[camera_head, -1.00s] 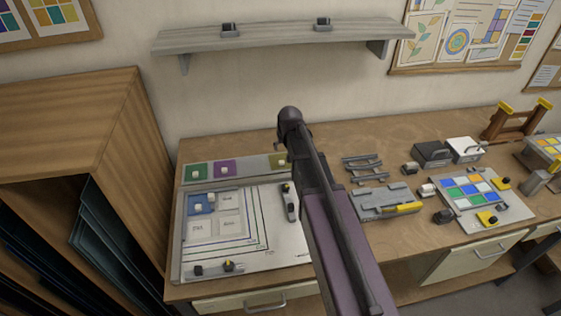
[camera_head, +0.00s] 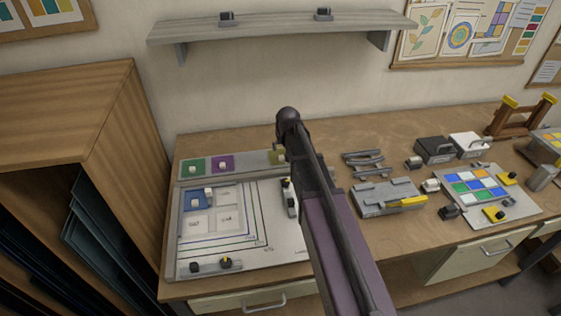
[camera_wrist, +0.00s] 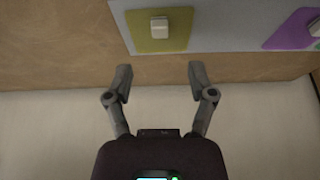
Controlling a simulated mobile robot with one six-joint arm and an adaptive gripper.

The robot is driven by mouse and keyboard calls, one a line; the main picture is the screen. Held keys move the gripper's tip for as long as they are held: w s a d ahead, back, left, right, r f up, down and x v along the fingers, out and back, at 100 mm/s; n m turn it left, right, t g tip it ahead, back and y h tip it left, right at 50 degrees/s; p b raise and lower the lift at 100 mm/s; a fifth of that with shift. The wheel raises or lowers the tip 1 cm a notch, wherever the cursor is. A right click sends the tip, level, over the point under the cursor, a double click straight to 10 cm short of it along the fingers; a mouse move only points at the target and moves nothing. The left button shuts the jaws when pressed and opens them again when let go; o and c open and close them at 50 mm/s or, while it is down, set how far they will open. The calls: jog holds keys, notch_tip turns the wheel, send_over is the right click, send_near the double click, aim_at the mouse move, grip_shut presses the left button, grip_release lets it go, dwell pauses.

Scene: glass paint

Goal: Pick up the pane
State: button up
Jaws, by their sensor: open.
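Several coloured square panes with small white knobs lie on the bench. A green pane (camera_head: 188,168), a purple pane (camera_head: 213,165) and an olive-yellow pane (camera_head: 276,157) sit in a row on a grey strip, the last partly hidden by my arm. A blue pane (camera_head: 190,203) lies on the white board below. In the wrist view, the olive-yellow pane (camera_wrist: 145,37) with its white knob is at the top centre, ahead of my gripper (camera_wrist: 160,76). The purple pane (camera_wrist: 287,36) is at the upper right. My gripper is open and empty, its fingertips apart from the olive-yellow pane.
A white board (camera_head: 280,262) with printed outlines carries small clamps. Right of my arm are a grey fixture (camera_head: 372,202), dark metal pieces (camera_head: 362,160) and a coloured tile panel (camera_head: 470,205). A wall shelf (camera_head: 290,31) hangs above; a wooden cabinet (camera_head: 75,95) stands left.

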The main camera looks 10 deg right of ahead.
aim_at(281, 156)
jog(key=shift+b+x, duration=1.3)
jog(key=shift+x, duration=0.45)
jog(key=shift+f, duration=0.15)
jog(key=shift+b+x, duration=2.4)
jog(key=shift+x, duration=0.05)
jog(key=shift+w, duration=0.15)
grip_shut()
